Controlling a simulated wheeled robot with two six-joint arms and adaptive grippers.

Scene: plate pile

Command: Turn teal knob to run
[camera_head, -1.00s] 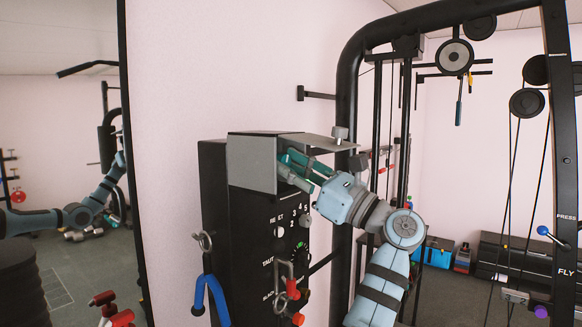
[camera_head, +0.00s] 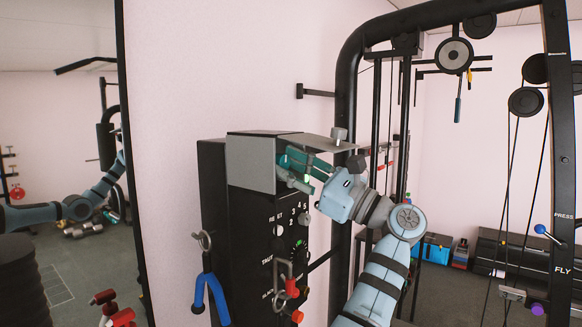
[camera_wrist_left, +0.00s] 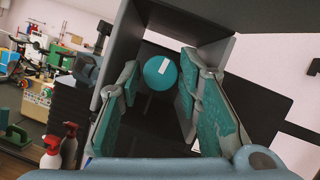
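The teal knob (camera_wrist_left: 160,72) is round, with a short white mark on its face, and sits inside a grey box-like hood in the left wrist view. The hood (camera_head: 251,162) tops a black control panel (camera_head: 262,225) in the head view, where its side wall hides the knob. My left gripper (camera_head: 287,168) reaches into the hood from the right. In the left wrist view its teal-padded fingers (camera_wrist_left: 159,84) are apart, one on each side of the knob. I cannot tell whether either finger touches it. My right gripper is not in view.
The panel carries printed numbers, a green-lit control (camera_head: 299,244), and red knobs and handles below. A black gym frame (camera_head: 346,110) stands close behind my arm. A mirror fills the far left.

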